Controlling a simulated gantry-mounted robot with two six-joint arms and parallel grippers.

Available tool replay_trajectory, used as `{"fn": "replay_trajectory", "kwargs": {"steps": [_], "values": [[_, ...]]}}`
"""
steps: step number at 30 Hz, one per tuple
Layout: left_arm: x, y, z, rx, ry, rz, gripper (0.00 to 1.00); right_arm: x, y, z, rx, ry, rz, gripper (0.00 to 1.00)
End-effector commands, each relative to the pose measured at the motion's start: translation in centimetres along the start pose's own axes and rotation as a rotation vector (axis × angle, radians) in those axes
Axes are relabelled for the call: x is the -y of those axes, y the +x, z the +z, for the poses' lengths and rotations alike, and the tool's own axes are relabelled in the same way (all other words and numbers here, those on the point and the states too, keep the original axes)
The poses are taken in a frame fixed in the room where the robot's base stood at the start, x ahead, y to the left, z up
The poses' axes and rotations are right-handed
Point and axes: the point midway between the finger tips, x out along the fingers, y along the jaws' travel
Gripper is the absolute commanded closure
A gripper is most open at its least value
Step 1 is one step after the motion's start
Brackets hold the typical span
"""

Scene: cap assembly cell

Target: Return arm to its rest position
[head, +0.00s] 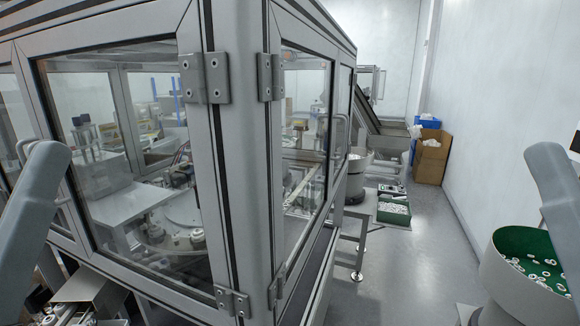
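Only a grey link of my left arm shows at the left edge of the head view, beside the glazed machine enclosure (222,150). A grey link of my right arm shows at the right edge, partly in front of a round bowl (500,282). Both links stand tilted. Neither gripper is in the picture, so their fingers and anything in them are hidden.
The bowl has a green inside with white ring parts. A green tray (393,219) of white parts sits behind the enclosure's right side. A cardboard box (431,160) and blue bin (429,122) stand farther back. The grey floor (410,270) between enclosure and bowl is clear.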

Motion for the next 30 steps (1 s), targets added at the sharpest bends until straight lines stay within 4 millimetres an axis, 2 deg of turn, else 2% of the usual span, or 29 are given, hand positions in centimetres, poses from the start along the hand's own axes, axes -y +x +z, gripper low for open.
{"fn": "replay_trajectory", "kwargs": {"steps": [1, 6, 9, 13, 19, 23, 26, 30], "values": [[0.0, 3.9, -3.6, 0.0, 0.0, 0.0, 0.33, 0.0, 3.9, -3.6, 0.0, 0.0, 0.0, 0.5], [0.0, 9.7, -8.9, 0.0, -0.001, 0.0, 0.33, 0.0, 9.7, -8.9, 0.0, 0.0, 0.0, 0.5], [0.0, 11.8, -10.8, 0.001, -0.001, 0.0, 0.33, 0.0, 11.8, -10.9, 0.0, 0.0, 0.0, 0.5], [0.0, 12.9, -11.9, 0.001, -0.001, 0.001, 0.33, 0.0, 12.9, -11.9, 0.001, 0.0, 0.0, 0.5], [0.0, 12.5, -11.5, 0.0, -0.001, 0.001, 0.33, -0.1, 12.4, -11.4, 0.001, 0.0, 0.0, 0.5], [0.0, 10.7, -9.8, 0.0, -0.001, 0.001, 0.33, 0.0, 10.7, -9.8, 0.001, 0.0, 0.0, 0.5], [0.0, 7.9, -7.3, 0.0, -0.001, 0.001, 0.33, 0.0, 7.9, -7.3, 0.001, 0.0, 0.0, 0.5], [0.0, 2.8, -2.5, 0.001, -0.001, 0.001, 0.33, 0.0, 2.7, -2.5, 0.001, 0.0, 0.0, 0.5]]}}
